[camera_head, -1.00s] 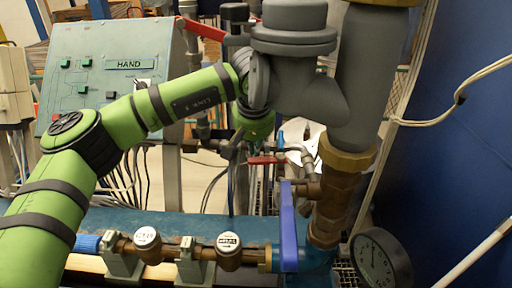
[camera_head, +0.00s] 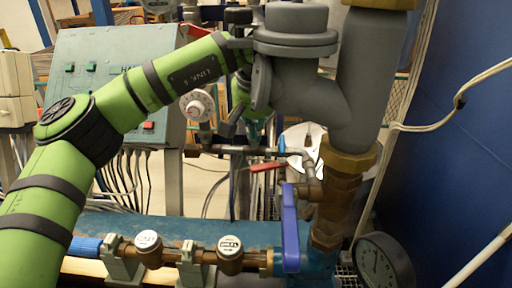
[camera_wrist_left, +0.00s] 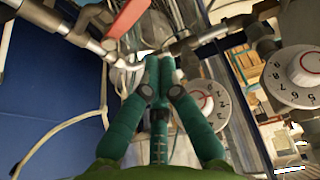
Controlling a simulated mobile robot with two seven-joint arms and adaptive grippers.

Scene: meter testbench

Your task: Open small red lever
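The small red lever (camera_head: 268,166) sits on a thin horizontal pipe behind the blue lever in the head view. A red lever (camera_wrist_left: 127,18) shows at the top of the left wrist view, above and left of the fingertips. My left gripper (camera_wrist_left: 160,60) has its two teal fingers close together at the tips, with nothing seen held between them. In the head view my left gripper (camera_head: 254,130) is partly hidden behind the grey pipe fitting, above the red lever and apart from it. My right gripper is in neither view.
A thick grey pipe (camera_head: 360,90) and a blue lever (camera_head: 290,225) stand in front. A white dial (camera_head: 197,105) is left of the gripper. A pressure gauge (camera_head: 382,262) is at lower right, with a blue wall (camera_head: 465,130) beyond. Small round meters (camera_head: 229,246) line the front pipe.

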